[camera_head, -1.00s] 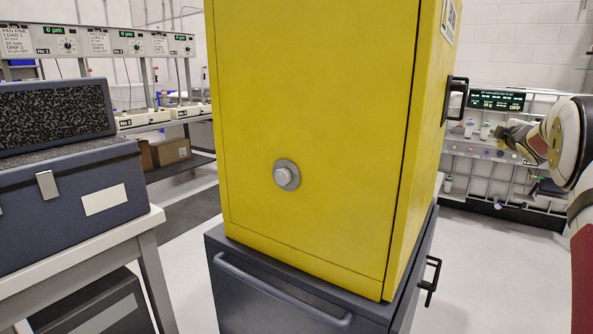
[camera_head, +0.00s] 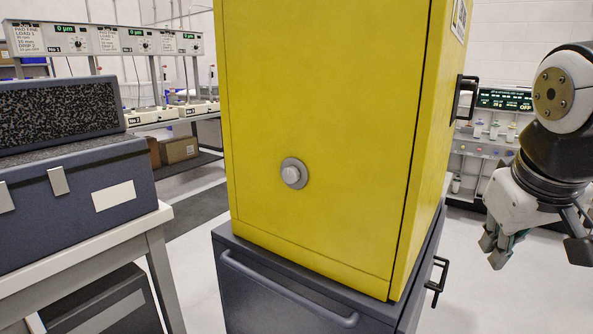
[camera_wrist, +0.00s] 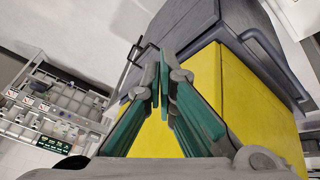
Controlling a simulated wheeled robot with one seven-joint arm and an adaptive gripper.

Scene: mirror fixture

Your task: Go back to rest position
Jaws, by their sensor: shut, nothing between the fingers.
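My gripper (camera_head: 497,251) hangs at the right side of the head view, pointing down and to the left. It is apart from the yellow cabinet, over the floor to its right. In the wrist view my gripper (camera_wrist: 157,78) shows its green-lined fingers close together at the tips, with nothing held. Behind the fingers, the yellow cabinet (camera_wrist: 250,105) and its dark base (camera_wrist: 200,22) appear tilted.
The yellow cabinet (camera_head: 330,120) with a round knob (camera_head: 293,173) stands on a dark drawer unit (camera_head: 270,295) with handles on its right side. A dark case (camera_head: 75,195) sits on a table at left. A shelf rack (camera_head: 480,150) stands at back right.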

